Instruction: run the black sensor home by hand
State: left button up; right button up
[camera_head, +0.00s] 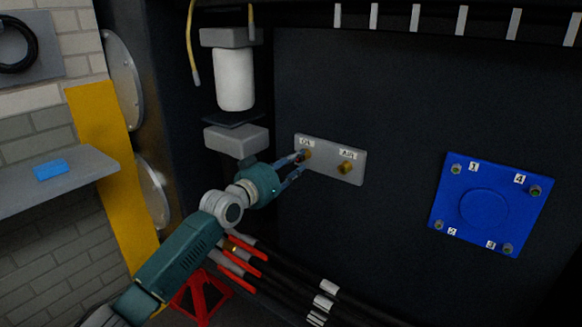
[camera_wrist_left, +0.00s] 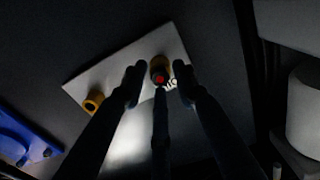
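The grey plate (camera_head: 327,168) on the dark wall carries two brass ports, labelled OIL and AIR. My left gripper (camera_head: 301,164) is at the OIL port (camera_head: 307,154). A small dark piece with a red centre, which looks like the black sensor (camera_wrist_left: 160,73), sits at that port in the left wrist view. My left gripper's fingers (camera_wrist_left: 158,80) stand on either side of it, with a narrow gap on each side. How deep the sensor sits is hidden. The AIR port (camera_head: 345,168) looks empty. My right gripper is not in view.
A blue square plate (camera_head: 483,204) with numbered corners is on the wall to the right. A white cylinder (camera_head: 234,79) hangs to the upper left of the ports. Black hoses with red ends (camera_head: 248,268) run below my arm. A blue block (camera_head: 50,170) lies on the shelf at left.

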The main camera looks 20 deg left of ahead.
pick_arm(q)
grip_shut()
jog(key=shift+a+f+m+b, duration=0.1)
jog(key=shift+m+b, duration=0.65)
jog(key=shift+m, duration=0.45)
jog(key=m, duration=0.3)
jog(key=shift+o, duration=1.2)
grip_release()
jog(key=shift+c, duration=1.2)
